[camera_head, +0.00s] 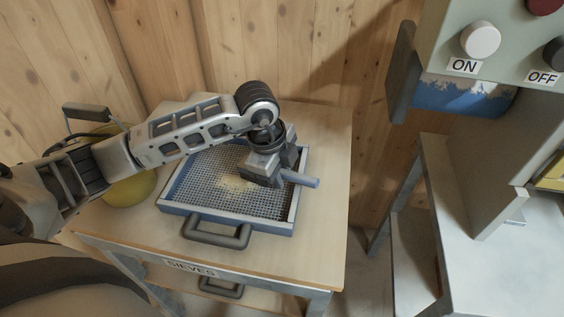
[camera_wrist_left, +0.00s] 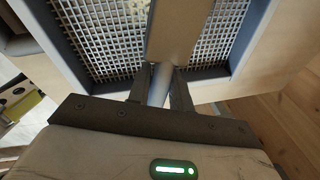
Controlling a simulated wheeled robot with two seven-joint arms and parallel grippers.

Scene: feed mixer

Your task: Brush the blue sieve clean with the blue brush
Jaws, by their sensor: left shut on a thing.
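The blue sieve (camera_head: 208,165) lies flat on a wooden-topped table, its dark handle toward the front. Pale yellowish residue (camera_head: 232,186) lies on the middle of its mesh. My left gripper (camera_head: 268,163) is above the right back part of the sieve, shut on the blue brush (camera_head: 302,180), whose blue handle sticks out to the right. In the left wrist view, the fingers (camera_wrist_left: 158,88) close around the handle, and the brush head (camera_wrist_left: 181,32) is over the sieve mesh (camera_wrist_left: 98,38). Contact between bristles and mesh is hidden. My right gripper is not in view.
The table (camera_head: 325,150) carries a label reading SIEVES and has a lower handle. A yellow rounded object (camera_head: 132,190) sits at the left, partly behind my arm. A wooden wall (camera_head: 300,50) stands behind. A machine with ON and OFF buttons (camera_head: 481,39) stands at the right.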

